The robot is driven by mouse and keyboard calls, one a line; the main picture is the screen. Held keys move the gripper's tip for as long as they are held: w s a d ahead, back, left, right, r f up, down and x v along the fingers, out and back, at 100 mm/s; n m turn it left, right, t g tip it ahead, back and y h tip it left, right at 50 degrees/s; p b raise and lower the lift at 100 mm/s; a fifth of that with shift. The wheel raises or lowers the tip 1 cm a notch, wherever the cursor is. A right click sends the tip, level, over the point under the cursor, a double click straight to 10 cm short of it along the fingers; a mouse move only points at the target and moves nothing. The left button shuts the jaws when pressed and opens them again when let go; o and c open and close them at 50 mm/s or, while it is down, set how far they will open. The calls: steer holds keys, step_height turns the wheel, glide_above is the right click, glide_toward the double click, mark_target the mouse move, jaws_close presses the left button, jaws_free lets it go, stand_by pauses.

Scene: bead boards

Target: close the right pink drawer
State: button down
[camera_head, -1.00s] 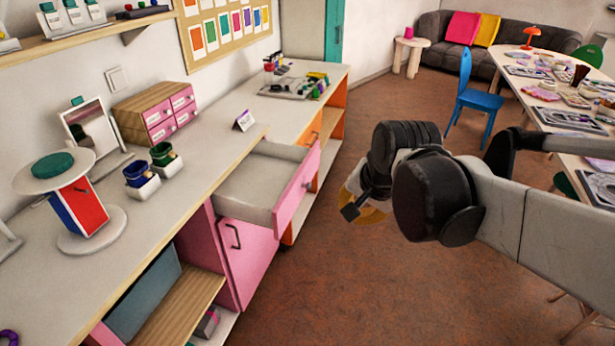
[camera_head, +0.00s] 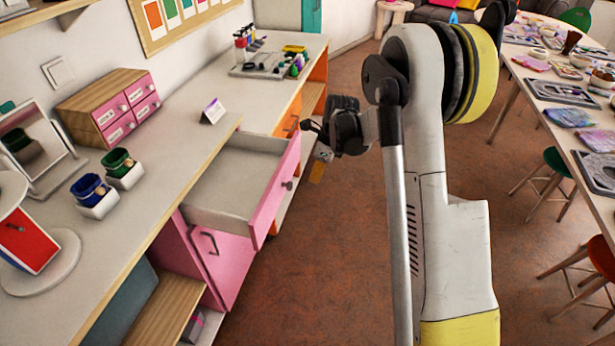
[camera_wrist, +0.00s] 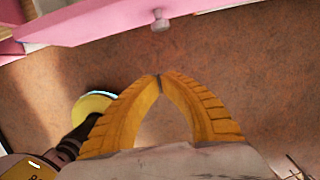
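The pink drawer (camera_head: 277,190) stands pulled out from the counter in the head view, with a grey, empty-looking inside and a round knob on its front. In the wrist view its pink front (camera_wrist: 100,22) crosses the top, with the knob (camera_wrist: 160,20) just beyond my fingertips. My gripper (camera_wrist: 158,77) has its yellow fingers meeting at the tips, with nothing between them.
Below the drawer is a pink cabinet door (camera_head: 222,262) with a dark handle. The counter (camera_head: 165,190) holds a small pink-drawer box (camera_head: 110,108), cups and a mirror. A work table (camera_head: 545,120) with stools stands at right. Brown floor (camera_head: 320,270) lies clear between.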

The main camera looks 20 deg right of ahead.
steer(key=w+a+f+b, duration=0.3)
steer(key=a+f+b, duration=0.1)
steer(key=f, duration=0.4)
steer(key=shift+w+a, duration=0.35)
steer(key=shift+w, duration=0.05)
steer(key=p, duration=0.1)
glide_toward(229, 185)
steer(key=x, duration=0.5)
steer(key=shift+a, duration=0.1)
